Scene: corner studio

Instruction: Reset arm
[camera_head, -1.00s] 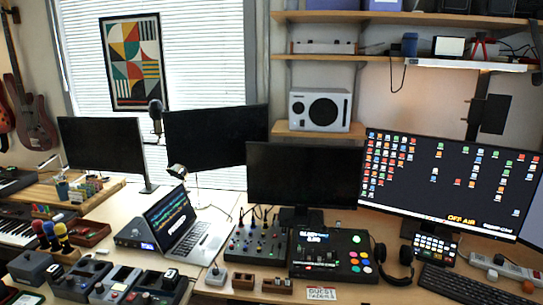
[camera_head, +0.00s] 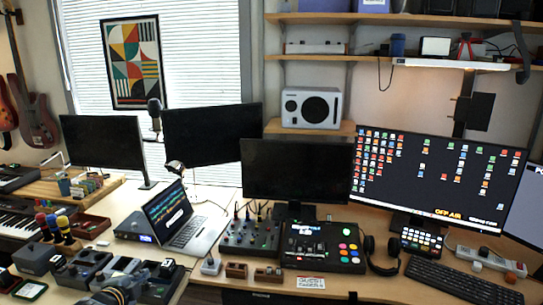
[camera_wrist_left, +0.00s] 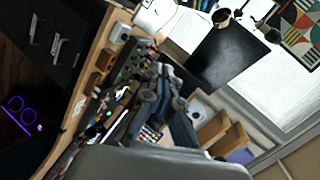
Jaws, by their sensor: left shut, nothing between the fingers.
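My left gripper (camera_head: 112,294) shows only in part at the bottom edge of the head view, in front of the row of small grey devices at the desk's front left. In the left wrist view its long grey-blue fingers (camera_wrist_left: 158,85) reach up from the wrist housing, over the cluttered desk. The gripper is shut with nothing held. The picture is tilted there, so I cannot tell its exact height above the desk. My right gripper is in neither view.
The desk holds a laptop (camera_head: 177,218), a mixer (camera_head: 250,236), a pad controller (camera_head: 322,249), headphones (camera_head: 381,256), a keyboard (camera_head: 462,281) and several monitors, including a large lit one (camera_head: 437,178). Small grey devices (camera_head: 73,270) crowd the front left. A speaker (camera_head: 311,107) stands on a shelf.

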